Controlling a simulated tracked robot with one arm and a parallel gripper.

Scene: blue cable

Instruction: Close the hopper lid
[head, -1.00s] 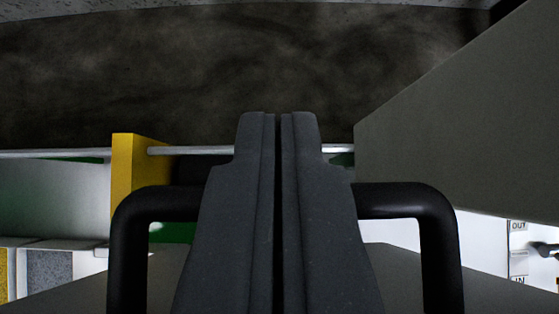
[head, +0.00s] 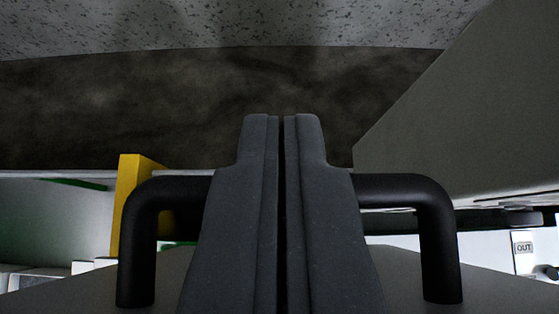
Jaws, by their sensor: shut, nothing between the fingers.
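My gripper (head: 282,120) is shut and empty, with its dark fingers pointing up the picture in the head view. A black U-shaped handle (head: 138,250) crosses behind the fingers, which hide its middle. Both its feet stand on a grey sloping panel (head: 170,285) at the bottom, which looks like the hopper lid. The fingers reach past the handle's crossbar. I cannot tell whether they touch it. The hopper opening is not clearly seen.
A large grey panel (head: 460,120) rises close on the right. A yellow post (head: 129,200) stands at left beside a pale rail. A white panel with an "OUT" label (head: 523,248) is at lower right. Dark floor (head: 200,100) and speckled pale ground (head: 230,25) lie beyond.

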